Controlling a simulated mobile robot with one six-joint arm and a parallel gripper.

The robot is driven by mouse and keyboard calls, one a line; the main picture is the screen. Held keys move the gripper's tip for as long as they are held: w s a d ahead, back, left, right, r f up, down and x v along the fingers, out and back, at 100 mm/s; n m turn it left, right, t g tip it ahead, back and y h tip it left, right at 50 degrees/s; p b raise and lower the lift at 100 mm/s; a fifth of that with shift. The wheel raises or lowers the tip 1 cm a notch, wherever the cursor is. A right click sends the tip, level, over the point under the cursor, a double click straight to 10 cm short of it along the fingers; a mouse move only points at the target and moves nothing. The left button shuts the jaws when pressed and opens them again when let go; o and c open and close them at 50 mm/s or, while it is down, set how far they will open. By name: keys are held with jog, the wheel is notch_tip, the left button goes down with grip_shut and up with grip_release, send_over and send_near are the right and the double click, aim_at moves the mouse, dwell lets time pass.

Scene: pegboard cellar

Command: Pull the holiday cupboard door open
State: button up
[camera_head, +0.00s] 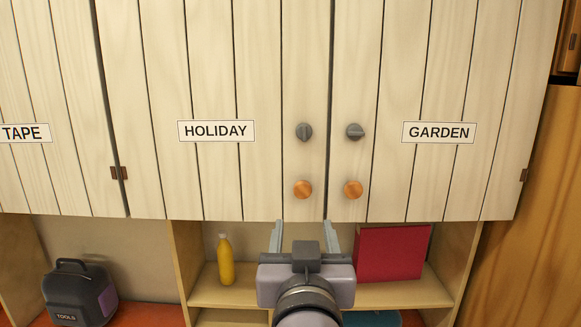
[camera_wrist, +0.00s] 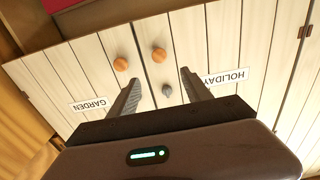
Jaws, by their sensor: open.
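The holiday cupboard door (camera_head: 215,80) is pale planked wood with a HOLIDAY label (camera_head: 216,131), and it is shut. Near its right edge are a grey turn-latch (camera_head: 304,132), its bar upright, and a round orange knob (camera_head: 303,189) below. The knob also shows in the wrist view (camera_wrist: 158,54), as does the grey latch (camera_wrist: 167,90), with the picture upside down. My gripper (camera_head: 305,228) is open and empty, just below the door's lower edge in the head view. In the wrist view my gripper (camera_wrist: 160,77) has its fingers apart, the holiday knob and latch showing between them.
The shut garden door (camera_head: 440,70) adjoins on the right, with its own orange knob (camera_head: 353,189) and a grey latch (camera_head: 355,131) whose bar lies level. Below, a shelf (camera_head: 235,298) holds a yellow bottle (camera_head: 226,260) and a red box (camera_head: 392,253). A tool bag (camera_head: 80,294) stands lower left.

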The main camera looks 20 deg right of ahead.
jog(key=p, duration=1)
send_near(302, 191)
jog(key=x, duration=0.3)
jog(key=p+x, duration=0.1)
jog(key=x, duration=0.5)
jog(key=shift+w+d, duration=0.1)
grip_shut()
